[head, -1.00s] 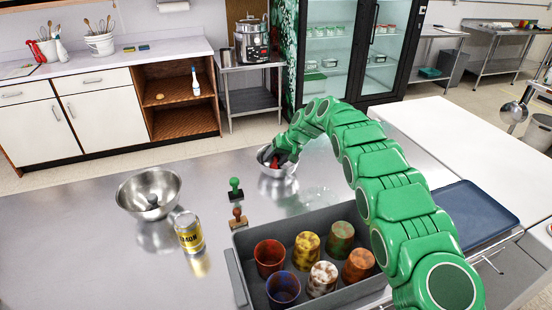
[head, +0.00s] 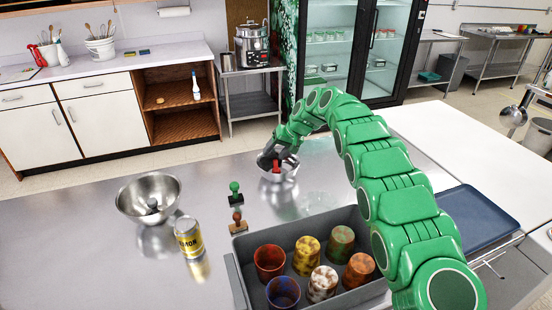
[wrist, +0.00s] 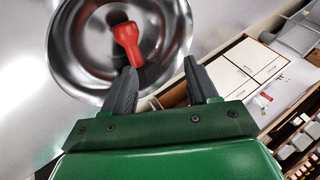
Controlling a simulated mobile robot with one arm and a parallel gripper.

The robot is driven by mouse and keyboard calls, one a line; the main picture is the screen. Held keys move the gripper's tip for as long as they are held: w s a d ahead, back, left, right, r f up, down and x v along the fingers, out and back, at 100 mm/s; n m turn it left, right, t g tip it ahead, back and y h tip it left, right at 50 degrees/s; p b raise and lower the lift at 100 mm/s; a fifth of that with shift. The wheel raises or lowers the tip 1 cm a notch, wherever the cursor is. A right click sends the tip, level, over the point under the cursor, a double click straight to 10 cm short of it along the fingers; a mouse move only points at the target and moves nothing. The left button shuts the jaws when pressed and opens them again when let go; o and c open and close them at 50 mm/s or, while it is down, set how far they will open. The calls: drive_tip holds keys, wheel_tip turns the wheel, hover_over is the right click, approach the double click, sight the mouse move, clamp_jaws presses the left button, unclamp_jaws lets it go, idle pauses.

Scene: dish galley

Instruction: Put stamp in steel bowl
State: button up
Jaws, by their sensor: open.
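A red-handled stamp (wrist: 127,42) lies inside a small steel bowl (wrist: 82,66) in the wrist view; the bowl also shows in the head view (head: 290,174). My gripper (wrist: 160,75) is open, with one finger over the bowl's inside near the red handle and the other beyond the rim. The handle is not between the fingers. A green-handled stamp (head: 235,190) and an orange-brown-handled stamp (head: 238,220) stand on the steel table (head: 90,255). A larger steel bowl (head: 130,203) at left holds a dark-handled object (head: 153,206), perhaps a stamp.
A yellow-labelled can (head: 188,238) stands below the larger bowl. A grey crate (head: 238,275) with several coloured cups sits at the front. A blue tray (head: 475,215) lies at right. The table's left front is clear.

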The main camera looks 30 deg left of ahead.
wheel_tip(320, 180, up, 2)
drive_tip(key=shift+s, duration=0.1)
drive_tip(key=shift+d, duration=0.1)
idle(0.3)
